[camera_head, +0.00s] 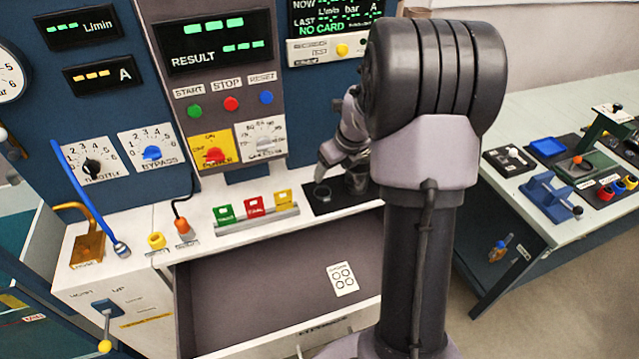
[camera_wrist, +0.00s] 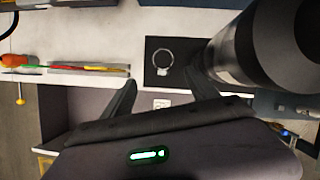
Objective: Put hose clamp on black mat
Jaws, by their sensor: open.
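The hose clamp (camera_wrist: 163,61) is a thin silvery ring with a small screw housing. It lies flat on the black mat (camera_wrist: 151,80), inside the mat's edges, in the wrist view. In the head view the clamp (camera_head: 322,193) shows as a small ring on the mat (camera_head: 338,208) on the white counter. My gripper (camera_wrist: 163,86) is open and empty, its two dark fingers apart on either side of the clamp's line in the wrist view. In the head view my gripper (camera_head: 322,174) is just behind and above the clamp, partly hidden by my arm.
A holder with green, red and yellow cards (camera_head: 255,207) is to the left. Below is an open drawer (camera_head: 250,290) with a white card. A side table (camera_head: 540,215) holds fittings.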

